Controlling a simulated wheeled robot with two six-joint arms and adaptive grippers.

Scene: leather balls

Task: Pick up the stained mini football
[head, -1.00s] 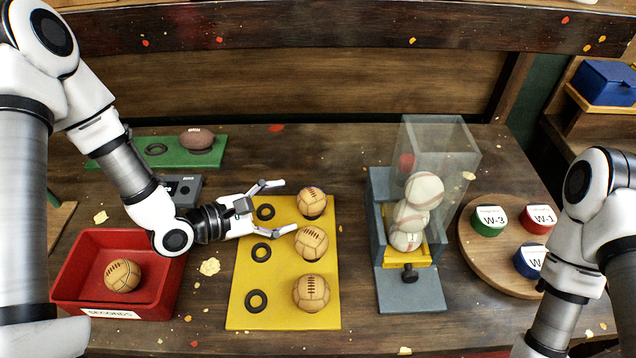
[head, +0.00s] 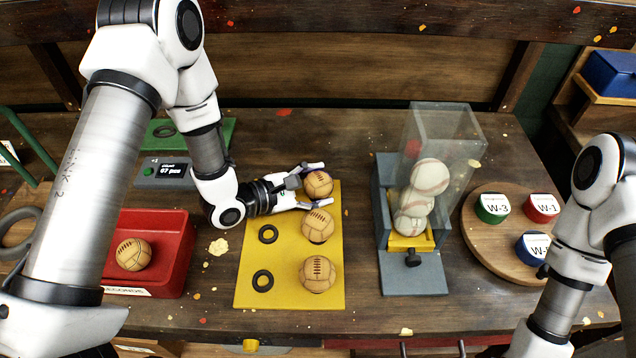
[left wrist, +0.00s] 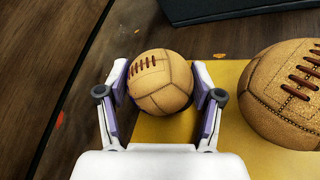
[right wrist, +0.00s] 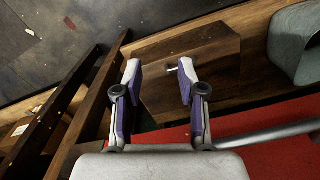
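Several tan, laced mini footballs are in view. Three stand in a column on the yellow mat (head: 292,296): the far one (head: 319,183), the middle one (head: 318,226) and the near one (head: 317,274). My left gripper (head: 320,185) has its fingers against both sides of the far ball, which also shows between the pads in the left wrist view (left wrist: 161,84). I cannot tell if it is off the mat; no clear stain shows on its visible side. Another ball (head: 133,254) lies in the red bin (head: 176,268). My right gripper (right wrist: 158,82) is open and empty, away from the balls.
The middle ball stands close beside my lower left finger. Dark rings (head: 262,281) lie on the mat. A clear case with baseballs (head: 430,178) and a round board with labelled tins (head: 492,207) stand to the right. Table between mat and case is clear.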

